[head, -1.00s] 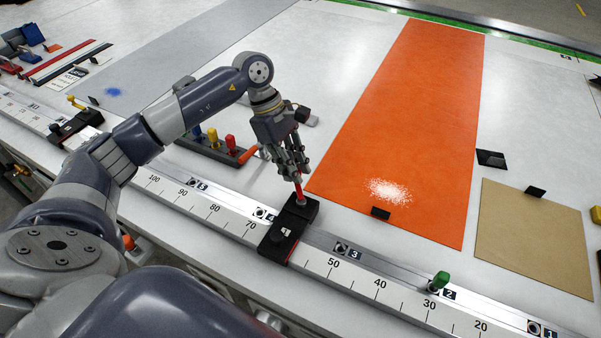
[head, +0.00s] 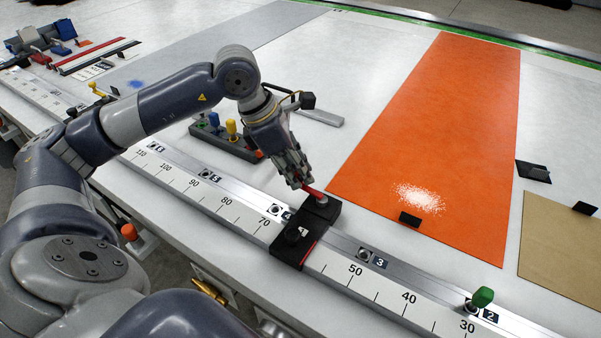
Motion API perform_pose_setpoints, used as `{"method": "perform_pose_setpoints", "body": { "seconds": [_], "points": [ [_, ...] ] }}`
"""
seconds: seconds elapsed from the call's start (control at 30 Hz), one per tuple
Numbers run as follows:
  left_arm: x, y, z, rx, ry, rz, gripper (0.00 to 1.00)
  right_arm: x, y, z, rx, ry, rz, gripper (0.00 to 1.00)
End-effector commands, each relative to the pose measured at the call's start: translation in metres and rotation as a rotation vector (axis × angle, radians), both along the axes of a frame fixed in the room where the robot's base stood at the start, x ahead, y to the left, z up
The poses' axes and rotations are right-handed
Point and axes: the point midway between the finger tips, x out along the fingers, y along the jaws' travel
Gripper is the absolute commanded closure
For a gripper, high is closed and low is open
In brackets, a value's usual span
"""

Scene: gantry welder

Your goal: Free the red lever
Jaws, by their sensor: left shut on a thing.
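The red lever (head: 314,192) sits on a black clamp block (head: 296,249) that straddles the numbered rail, between the 50 and 70 marks. The lever is tilted towards the upper left. My left gripper (head: 304,186) is shut on the lever's upper end, and its fingers hide part of it. My right gripper is not in view.
The scale rail (head: 215,200) runs along the table's front edge, with a green knob (head: 482,297) near 30. An orange sheet (head: 430,130) and a tan sheet (head: 565,250) lie behind it. A block with colored handles (head: 226,139) stands behind the arm.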

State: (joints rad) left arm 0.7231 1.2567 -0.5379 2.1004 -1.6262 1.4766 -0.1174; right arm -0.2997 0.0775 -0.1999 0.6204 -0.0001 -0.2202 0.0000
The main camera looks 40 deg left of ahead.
Motion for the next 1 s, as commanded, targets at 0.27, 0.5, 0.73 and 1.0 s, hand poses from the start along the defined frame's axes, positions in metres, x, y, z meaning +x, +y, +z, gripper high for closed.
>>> {"method": "perform_pose_setpoints", "body": {
  "seconds": [0.27, 0.5, 0.73, 1.0],
  "points": [
    [-0.0038, -0.0002, 0.0001, 0.001, -0.001, 0.062, 1.00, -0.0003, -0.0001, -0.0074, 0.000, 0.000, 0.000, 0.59],
    [-0.0041, -0.0001, 0.0007, 0.001, 0.001, 0.070, 1.00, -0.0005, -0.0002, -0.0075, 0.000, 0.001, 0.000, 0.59],
    [-0.0040, 0.0000, 0.0008, 0.000, 0.000, 0.069, 0.72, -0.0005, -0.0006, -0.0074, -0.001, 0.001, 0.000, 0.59],
    [-0.0040, -0.0001, 0.0004, 0.001, 0.000, 0.069, 0.61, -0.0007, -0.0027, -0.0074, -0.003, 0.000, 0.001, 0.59]
  ]
}}
